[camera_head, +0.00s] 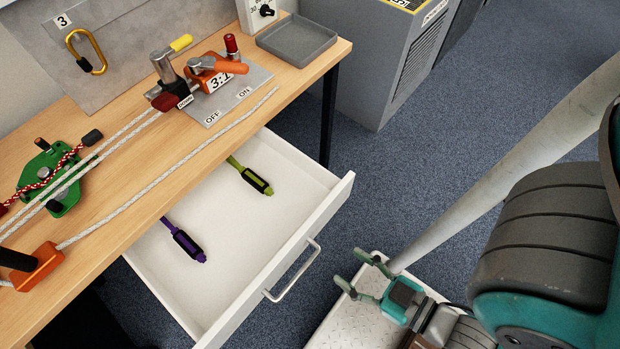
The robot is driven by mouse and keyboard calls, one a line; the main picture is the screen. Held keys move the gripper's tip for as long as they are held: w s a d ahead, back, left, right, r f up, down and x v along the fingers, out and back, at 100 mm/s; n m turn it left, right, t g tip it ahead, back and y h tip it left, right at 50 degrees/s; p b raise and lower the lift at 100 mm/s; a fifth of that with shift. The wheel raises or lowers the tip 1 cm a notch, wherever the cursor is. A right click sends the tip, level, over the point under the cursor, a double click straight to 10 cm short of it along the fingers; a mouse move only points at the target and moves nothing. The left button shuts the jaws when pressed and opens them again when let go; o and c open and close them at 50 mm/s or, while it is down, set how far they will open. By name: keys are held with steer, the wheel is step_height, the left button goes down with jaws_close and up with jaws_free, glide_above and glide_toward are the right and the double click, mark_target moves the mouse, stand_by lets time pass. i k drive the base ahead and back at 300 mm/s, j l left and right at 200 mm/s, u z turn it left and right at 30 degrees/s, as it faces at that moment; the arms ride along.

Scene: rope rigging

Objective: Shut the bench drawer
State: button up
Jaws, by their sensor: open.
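The white bench drawer (225,220) is pulled out from under the wooden bench. Its front panel (325,217) faces right and carries a bent metal handle (293,272). A green-handled tool (250,176) and a purple-handled tool (184,241) lie inside. My gripper (360,275) is open and empty, to the right of the handle and apart from it. Its fingers point left towards the drawer front. The left end of the drawer is hidden under the bench top.
The bench top (130,190) holds ropes, a green pulley device (52,172), an orange block (36,268), a lever plate (236,92) and a grey tray (297,40). A black bench leg (328,115) stands behind the drawer. A grey cabinet (385,55) is at the back. Blue carpet (400,160) is open between them.

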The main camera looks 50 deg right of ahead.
mark_target(249, 238)
steer(key=k+j, duration=0.1)
steer(key=k, duration=0.3)
steer(key=k+j, duration=0.1)
steer(key=k, duration=0.3)
steer(key=k+j+u, duration=0.25)
steer(key=u, duration=0.25)
steer(key=j, duration=0.1)
